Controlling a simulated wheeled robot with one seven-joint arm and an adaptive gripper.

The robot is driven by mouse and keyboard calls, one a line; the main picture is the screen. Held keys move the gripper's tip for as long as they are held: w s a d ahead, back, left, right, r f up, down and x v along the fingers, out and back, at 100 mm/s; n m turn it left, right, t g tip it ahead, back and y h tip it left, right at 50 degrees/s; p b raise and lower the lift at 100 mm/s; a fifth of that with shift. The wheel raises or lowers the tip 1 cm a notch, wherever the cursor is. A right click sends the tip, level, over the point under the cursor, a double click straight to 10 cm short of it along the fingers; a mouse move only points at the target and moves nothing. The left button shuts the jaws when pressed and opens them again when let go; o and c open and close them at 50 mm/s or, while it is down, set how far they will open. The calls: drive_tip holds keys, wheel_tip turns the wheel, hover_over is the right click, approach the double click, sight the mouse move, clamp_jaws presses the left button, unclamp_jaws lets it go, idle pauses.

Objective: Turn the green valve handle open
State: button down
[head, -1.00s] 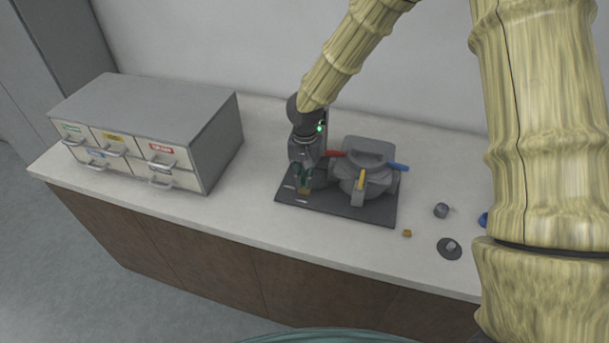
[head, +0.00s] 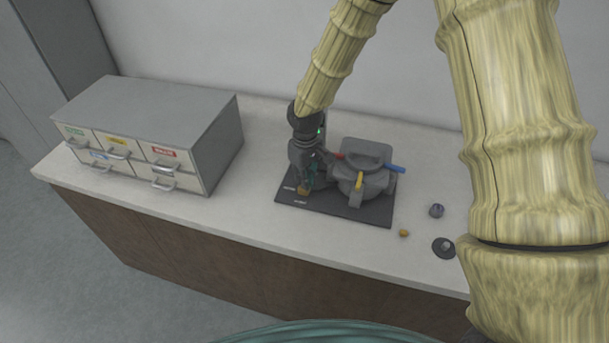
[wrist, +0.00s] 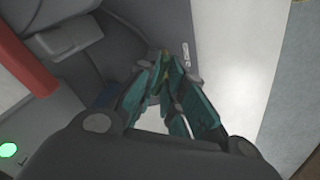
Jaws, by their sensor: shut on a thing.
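The mounting press (head: 364,177) stands on a dark base plate (head: 345,208) on the counter. My gripper (head: 308,180) reaches down at the press's left side. In the wrist view, the teal fingers of my gripper (wrist: 163,78) converge and are shut on a narrow dark-green piece (wrist: 160,72), which looks like the green valve handle. The fingers cover most of it, so its angle cannot be told. In the head view my gripper hides the handle.
The press has a red handle (wrist: 22,62), a blue handle (head: 397,168) and a yellow handle (head: 359,181) close by. A small brass block (head: 303,190) sits near the plate's front left. A drawer cabinet (head: 150,130) stands left. Small parts lie right, including a dark disc (head: 442,248).

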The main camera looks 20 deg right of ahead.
drive_tip(key=n+p, duration=0.1)
drive_tip(key=n, duration=0.5)
drive_tip(key=shift+w+d+p, duration=0.1)
drive_tip(key=shift+p, duration=0.2)
idle(0.4)
drive_tip(key=c, duration=1.5)
unclamp_jaws()
drive_tip(key=shift+r, duration=0.1)
wheel_tip(320, 180, up, 12)
drive_tip(key=shift+f, duration=0.1)
